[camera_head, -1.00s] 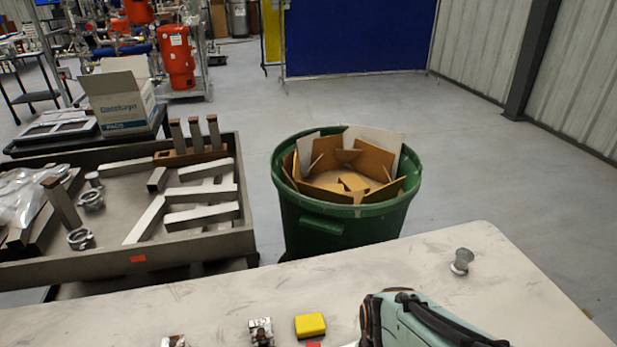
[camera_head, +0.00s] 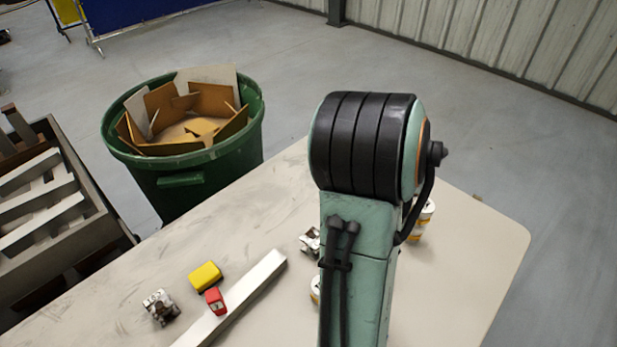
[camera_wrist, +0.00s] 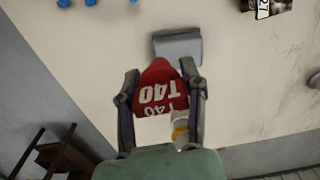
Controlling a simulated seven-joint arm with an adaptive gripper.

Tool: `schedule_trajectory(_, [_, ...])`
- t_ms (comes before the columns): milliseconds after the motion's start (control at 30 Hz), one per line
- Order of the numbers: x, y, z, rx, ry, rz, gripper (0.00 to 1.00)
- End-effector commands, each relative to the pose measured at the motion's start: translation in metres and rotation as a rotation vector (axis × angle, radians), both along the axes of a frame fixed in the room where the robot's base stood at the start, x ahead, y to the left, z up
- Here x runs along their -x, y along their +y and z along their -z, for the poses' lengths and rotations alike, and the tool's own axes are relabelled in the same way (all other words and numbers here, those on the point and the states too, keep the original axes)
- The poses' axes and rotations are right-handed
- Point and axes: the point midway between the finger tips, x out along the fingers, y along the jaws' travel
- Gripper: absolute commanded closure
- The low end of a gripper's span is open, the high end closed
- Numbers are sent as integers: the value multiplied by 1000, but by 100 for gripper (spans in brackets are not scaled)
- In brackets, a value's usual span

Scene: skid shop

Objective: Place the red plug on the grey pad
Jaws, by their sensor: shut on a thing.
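The red plug (camera_wrist: 160,88) is in my gripper (camera_wrist: 158,95) in the wrist view, with white "T40" lettering on it. The dark fingers are shut on it from both sides. The grey pad (camera_wrist: 178,45) lies on the pale table just beyond the plug. The plug's far end overlaps the pad's near edge in the picture; I cannot tell its height above the table. In the head view my arm hides the gripper, the held plug and the pad.
A white cylinder with a yellow band (camera_wrist: 180,132) stands close by the right finger. Blue pieces (camera_wrist: 90,2) and a labelled metal part (camera_wrist: 268,6) lie farther off. The head view shows a yellow block (camera_head: 205,276), a small red block (camera_head: 215,301) and a pale bar (camera_head: 240,300).

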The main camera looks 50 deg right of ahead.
Motion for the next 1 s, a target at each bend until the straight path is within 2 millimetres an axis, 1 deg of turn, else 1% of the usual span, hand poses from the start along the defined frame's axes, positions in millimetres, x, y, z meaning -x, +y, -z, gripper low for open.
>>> schedule_trajectory(33, [-2, -8, 12, -4, 7, 2, 95])
schedule_trajectory(100, [-7, -18, 26, -4, 5, 0, 95])
schedule_trajectory(233, [-15, -32, 44, -1, 2, 0, 95])
schedule_trajectory(433, [-20, -42, 59, -2, 1, 0, 95])
schedule_trajectory(600, [-20, -42, 85, -3, 2, 0, 95])
schedule_trajectory(700, [-21, -42, 89, -1, 0, 0, 95])
schedule_trajectory(1000, [-21, -42, 91, -1, 0, -1, 95])
